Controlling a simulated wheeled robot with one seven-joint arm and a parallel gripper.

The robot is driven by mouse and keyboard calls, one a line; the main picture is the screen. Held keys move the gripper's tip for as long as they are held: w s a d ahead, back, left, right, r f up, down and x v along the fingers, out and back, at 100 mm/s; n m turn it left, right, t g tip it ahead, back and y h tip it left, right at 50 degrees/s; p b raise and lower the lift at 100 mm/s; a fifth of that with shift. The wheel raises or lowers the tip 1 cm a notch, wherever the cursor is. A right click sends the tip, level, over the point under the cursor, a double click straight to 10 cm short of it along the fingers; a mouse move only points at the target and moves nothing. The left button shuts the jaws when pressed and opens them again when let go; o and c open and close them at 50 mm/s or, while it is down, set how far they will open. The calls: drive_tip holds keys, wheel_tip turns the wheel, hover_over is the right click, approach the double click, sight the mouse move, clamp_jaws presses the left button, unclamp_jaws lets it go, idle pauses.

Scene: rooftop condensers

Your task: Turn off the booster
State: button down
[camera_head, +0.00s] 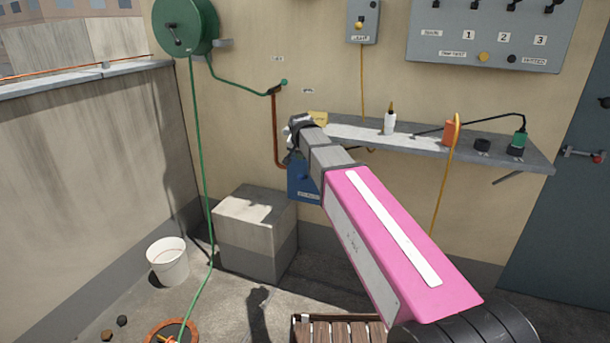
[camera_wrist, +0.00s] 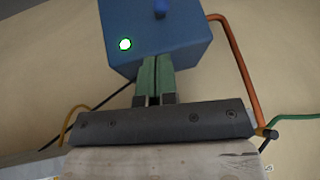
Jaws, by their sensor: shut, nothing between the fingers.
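The likely booster is a blue box (camera_head: 302,180) on the wall below the shelf's left end, partly hidden behind my arm; its white label is too small to read. It also shows in the wrist view (camera_wrist: 178,32), with a lit green-white lamp and a dark blue knob (camera_wrist: 160,9) at the top edge of the picture. My gripper (camera_wrist: 153,60) has its green fingers shut together and empty, pointing at the box's lower edge; contact cannot be told. In the head view, my arm hides the fingertips.
A grey shelf (camera_head: 535,158) holds a white bottle (camera_head: 390,123) and other small items. An orange pipe (camera_head: 276,130) runs beside the box. Below are a concrete block (camera_head: 250,250), a white bucket (camera_head: 167,262) and a green hose (camera_head: 201,150). A switch panel (camera_head: 490,30) is upper right.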

sight(301, 177)
drive_tip(key=shift+f, duration=0.1)
drive_tip(key=x, duration=1.4)
drive_tip(key=shift+s+a, duration=0.1)
drive_tip(key=shift+s, duration=0.05)
